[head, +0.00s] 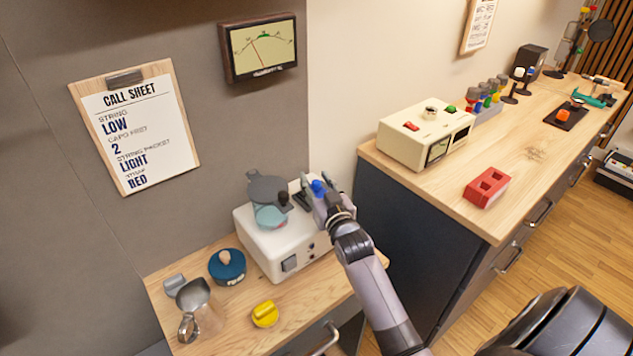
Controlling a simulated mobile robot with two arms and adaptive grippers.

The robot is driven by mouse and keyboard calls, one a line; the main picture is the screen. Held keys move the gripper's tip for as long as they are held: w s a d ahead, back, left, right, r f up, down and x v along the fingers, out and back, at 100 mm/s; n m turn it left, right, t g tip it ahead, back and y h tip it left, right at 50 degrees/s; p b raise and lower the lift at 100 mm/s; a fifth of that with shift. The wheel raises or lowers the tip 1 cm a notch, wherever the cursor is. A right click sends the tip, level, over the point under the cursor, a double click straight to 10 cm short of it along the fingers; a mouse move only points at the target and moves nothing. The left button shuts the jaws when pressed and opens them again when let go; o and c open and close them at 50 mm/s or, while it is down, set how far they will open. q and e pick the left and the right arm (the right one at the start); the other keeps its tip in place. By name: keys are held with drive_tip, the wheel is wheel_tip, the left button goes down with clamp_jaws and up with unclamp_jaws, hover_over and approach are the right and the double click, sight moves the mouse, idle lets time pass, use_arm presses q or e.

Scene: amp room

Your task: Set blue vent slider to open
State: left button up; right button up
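A white box-shaped device (272,248) stands on the small wooden cabinet top against the grey wall. A blue knob (318,187), which looks like the vent slider's handle, shows at the device's right end. My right gripper (316,194) is at this knob, with its grey fingers close around or beside it. Whether the fingers touch the knob or are closed on it cannot be told. The slider's track and any open mark are hidden by the gripper. My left gripper is not in view.
A dark lid-like part and a teal jar (270,216) sit on the device's left. A metal pitcher (200,308), a dark blue round item (227,267) and a yellow knob (265,313) lie in front. A cream box (425,135) and red block (487,187) are on the right-hand counter.

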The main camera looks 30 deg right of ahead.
clamp_jaws()
idle(0.3)
idle(0.4)
